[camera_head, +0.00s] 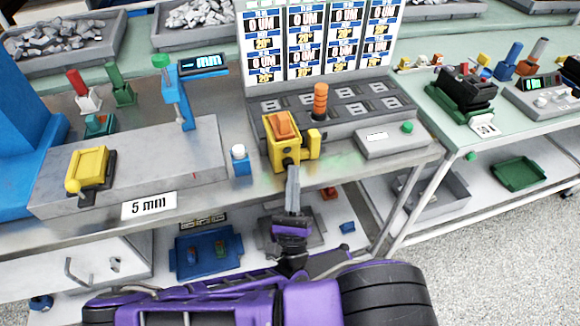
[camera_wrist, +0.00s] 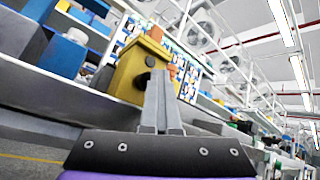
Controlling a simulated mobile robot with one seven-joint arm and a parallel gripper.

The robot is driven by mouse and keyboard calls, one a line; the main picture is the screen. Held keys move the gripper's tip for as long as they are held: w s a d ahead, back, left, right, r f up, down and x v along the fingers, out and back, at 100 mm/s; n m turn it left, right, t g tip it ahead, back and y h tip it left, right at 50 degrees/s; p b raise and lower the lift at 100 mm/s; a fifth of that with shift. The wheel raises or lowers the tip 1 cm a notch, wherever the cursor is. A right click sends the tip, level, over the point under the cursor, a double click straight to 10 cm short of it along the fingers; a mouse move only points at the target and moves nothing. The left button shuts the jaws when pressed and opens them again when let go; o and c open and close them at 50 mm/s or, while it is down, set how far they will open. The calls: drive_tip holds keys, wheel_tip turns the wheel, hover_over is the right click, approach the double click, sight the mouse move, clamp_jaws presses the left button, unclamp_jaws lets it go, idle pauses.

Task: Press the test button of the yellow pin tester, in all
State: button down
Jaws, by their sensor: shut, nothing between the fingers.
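A yellow box-shaped tester (camera_head: 275,146) with an orange top piece (camera_head: 282,122) stands at the front edge of the grey panel on the bench. It has a dark round part (camera_head: 287,161) low on its front. In the wrist view the yellow tester (camera_wrist: 130,75) rises behind my fingers, with a dark round spot (camera_wrist: 150,61) on its face. My gripper (camera_head: 292,170) is shut and empty, its fingertips just in front of and below that dark part. I cannot tell whether they touch it. The closed fingers also show in the wrist view (camera_wrist: 158,85).
A second yellow device (camera_head: 90,168) sits on the grey plate at left, above a "5 mm" label (camera_head: 149,206). A blue block with a white knob (camera_head: 240,160) stands left of the tester. A grey box with a green button (camera_head: 407,128) is at right. The bench's front edge is close to my arm.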

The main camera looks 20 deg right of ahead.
drive_tip(key=shift+s+a+f, duration=0.1)
drive_tip(key=shift+s+f, duration=0.1)
drive_tip(key=shift+f, duration=0.3)
drive_tip(key=shift+s+a+f, duration=0.1)
drive_tip(key=shift+s+f, duration=0.05)
drive_tip(key=shift+f, duration=0.3)
drive_tip(key=shift+s, duration=0.15)
drive_tip(key=shift+y, duration=0.3)
drive_tip(key=shift+s+r, duration=0.15)
drive_tip(key=shift+s, duration=1.1)
drive_tip(key=shift+s+r, duration=0.1)
drive_tip(key=shift+s, duration=1.1)
